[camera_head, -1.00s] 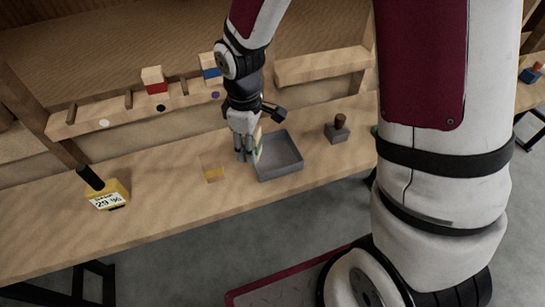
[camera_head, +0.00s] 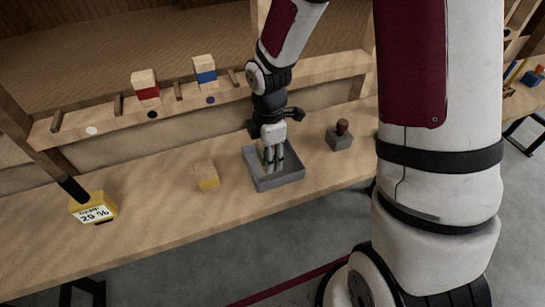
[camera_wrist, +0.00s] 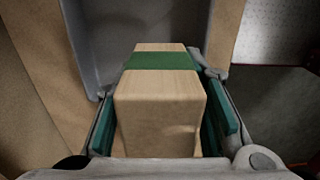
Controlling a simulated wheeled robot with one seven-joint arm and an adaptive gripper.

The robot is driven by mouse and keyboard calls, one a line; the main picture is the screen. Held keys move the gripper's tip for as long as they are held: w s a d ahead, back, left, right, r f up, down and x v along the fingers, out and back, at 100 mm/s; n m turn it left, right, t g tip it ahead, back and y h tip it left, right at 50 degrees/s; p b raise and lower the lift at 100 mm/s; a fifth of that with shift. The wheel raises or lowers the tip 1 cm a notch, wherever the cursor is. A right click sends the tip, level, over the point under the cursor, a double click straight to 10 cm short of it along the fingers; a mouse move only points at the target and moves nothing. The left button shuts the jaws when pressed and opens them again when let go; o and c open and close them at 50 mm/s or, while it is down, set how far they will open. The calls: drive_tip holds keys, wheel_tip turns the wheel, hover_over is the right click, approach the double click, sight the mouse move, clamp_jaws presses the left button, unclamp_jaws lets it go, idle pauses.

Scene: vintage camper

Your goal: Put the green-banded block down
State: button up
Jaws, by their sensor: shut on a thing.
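The green-banded block (camera_wrist: 158,98) is pale wood with a green band across it. In the wrist view it sits between the two teal-padded fingers of my gripper (camera_wrist: 165,118), which is shut on it. In the head view my gripper (camera_head: 272,160) points down inside the outline of the grey tray (camera_head: 281,182), and its fingers mostly hide the block. The tray's grey wall (camera_wrist: 85,40) also shows behind the block in the wrist view. I cannot tell whether the block touches the tray floor.
A yellow-banded block (camera_head: 206,177) stands left of the tray. A grey block with a dark knob (camera_head: 340,139) stands right of it. A yellow box reading 29 % (camera_head: 92,210) is far left. Red-banded (camera_head: 145,85) and blue-banded (camera_head: 205,71) blocks stand on the rear shelf.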

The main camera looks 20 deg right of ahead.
drive_tip(key=shift+w+d+f, duration=0.15)
drive_tip(key=shift+w+d, duration=0.75)
drive_tip(key=shift+w, duration=0.2)
drive_tip(key=shift+f, duration=1.7)
drive_tip(key=shift+f+b, duration=0.15)
drive_tip(key=shift+b, duration=0.2)
drive_tip(key=o, duration=1.2)
